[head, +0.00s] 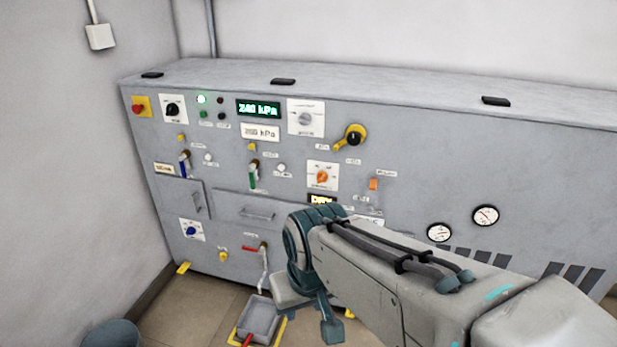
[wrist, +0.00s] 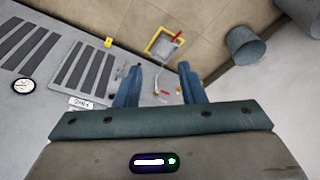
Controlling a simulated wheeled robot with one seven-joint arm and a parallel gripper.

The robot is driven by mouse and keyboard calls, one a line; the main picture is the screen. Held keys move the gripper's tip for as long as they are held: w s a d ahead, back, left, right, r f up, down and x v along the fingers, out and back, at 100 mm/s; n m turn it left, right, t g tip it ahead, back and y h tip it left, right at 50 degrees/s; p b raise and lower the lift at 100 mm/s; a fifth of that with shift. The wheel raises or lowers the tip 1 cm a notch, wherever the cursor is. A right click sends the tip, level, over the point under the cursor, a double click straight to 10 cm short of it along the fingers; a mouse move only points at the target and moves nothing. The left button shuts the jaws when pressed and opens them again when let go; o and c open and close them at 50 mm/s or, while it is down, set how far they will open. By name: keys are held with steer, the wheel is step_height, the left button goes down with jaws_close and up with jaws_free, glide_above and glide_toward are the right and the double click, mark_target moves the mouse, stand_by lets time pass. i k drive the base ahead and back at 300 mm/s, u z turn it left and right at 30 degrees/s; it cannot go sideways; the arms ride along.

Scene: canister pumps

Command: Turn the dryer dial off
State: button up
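The panel of the grey machine shows several dials in the head view. An orange dial (head: 322,177) on a white plate sits right of centre, just above a small lit display (head: 321,199) that seems to read "DRY", so it looks like the dryer dial. Its exact pointer setting is too small to read. My arm partly covers the panel just below that display. My gripper points down in front of the panel, apart from the dial. In the wrist view my gripper (wrist: 159,85) has its two fingers spread with nothing between them. The orange dial is not visible in the wrist view.
Other controls are a grey dial (head: 306,118), a black-and-yellow knob (head: 352,137), a blue dial (head: 191,230) and a red button (head: 138,108). A grey tray (head: 259,318) lies on the floor under a spout. A bucket (head: 111,335) stands at the lower left.

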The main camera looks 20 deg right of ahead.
mark_target(321, 176)
steer(key=z, duration=0.3)
steer(key=k, duration=0.4)
steer(key=u, duration=1.15)
steer(key=i, duration=1.35)
steer(key=z, duration=2.15)
